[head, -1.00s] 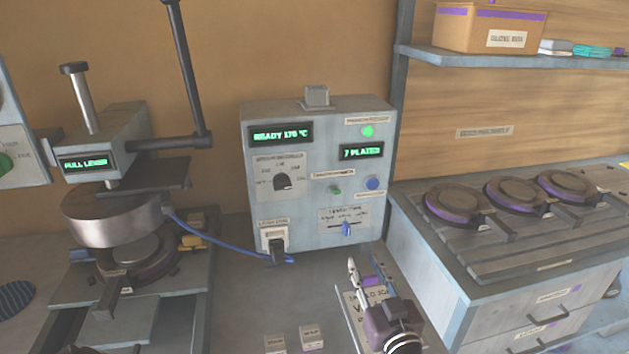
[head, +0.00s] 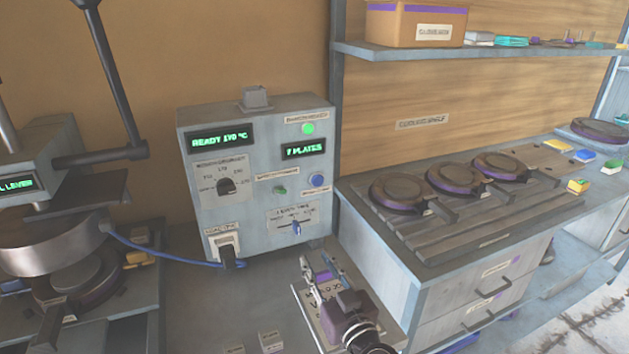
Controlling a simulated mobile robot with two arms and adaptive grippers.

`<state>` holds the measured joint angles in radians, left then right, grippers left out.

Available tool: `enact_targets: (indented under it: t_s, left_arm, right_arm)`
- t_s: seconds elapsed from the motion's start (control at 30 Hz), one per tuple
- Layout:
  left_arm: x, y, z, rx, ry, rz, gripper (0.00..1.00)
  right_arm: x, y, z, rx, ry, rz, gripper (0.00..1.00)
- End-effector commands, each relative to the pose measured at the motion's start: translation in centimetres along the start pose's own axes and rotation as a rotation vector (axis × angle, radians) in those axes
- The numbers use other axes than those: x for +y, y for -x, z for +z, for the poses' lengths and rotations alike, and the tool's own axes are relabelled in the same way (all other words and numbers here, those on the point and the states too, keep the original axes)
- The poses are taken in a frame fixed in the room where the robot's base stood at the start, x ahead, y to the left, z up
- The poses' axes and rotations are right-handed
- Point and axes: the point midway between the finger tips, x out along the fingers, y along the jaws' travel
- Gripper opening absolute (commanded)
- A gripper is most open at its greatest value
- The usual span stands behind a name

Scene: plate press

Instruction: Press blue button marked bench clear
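The blue button (head: 317,180) is a small round button on the right side of the front of the grey control box (head: 257,228). A small label below it is too blurred to read.
A green lamp (head: 308,128), a green button (head: 280,190), a black dial (head: 226,186) and a blue slider (head: 297,228) share the panel. The press (head: 50,245) stands left, with a blue cable to the box. A bench with round plates (head: 400,190) stands right.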

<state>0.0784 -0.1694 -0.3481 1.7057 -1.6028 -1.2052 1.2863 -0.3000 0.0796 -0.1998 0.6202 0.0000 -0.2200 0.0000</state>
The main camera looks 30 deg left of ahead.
Motion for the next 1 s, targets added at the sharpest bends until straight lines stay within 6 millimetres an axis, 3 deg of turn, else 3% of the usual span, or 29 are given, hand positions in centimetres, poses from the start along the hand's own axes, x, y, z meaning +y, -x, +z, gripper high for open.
enact_targets:
  t_s: [0.37,0.57,0.63,1.0]
  left_arm:
    - [0.0,0.0,0.0,0.0,0.0,0.0,0.28]
    - [-0.3,-0.4,0.0,-0.006,-0.035,0.01,0.08]
    - [-0.6,-0.8,0.1,-0.012,-0.085,0.028,0.0]
    - [-2.7,-4.1,-0.6,-0.002,-0.581,0.239,0.0]
  right_arm:
    - [0.0,0.0,0.0,0.0,0.0,0.0,0.46]
    - [0.0,0.2,0.0,0.0,0.0,0.0,0.46]
    - [0.0,0.5,0.0,0.0,0.0,0.0,0.46]
    - [0.1,2.7,-0.2,0.0,0.0,0.001,0.46]
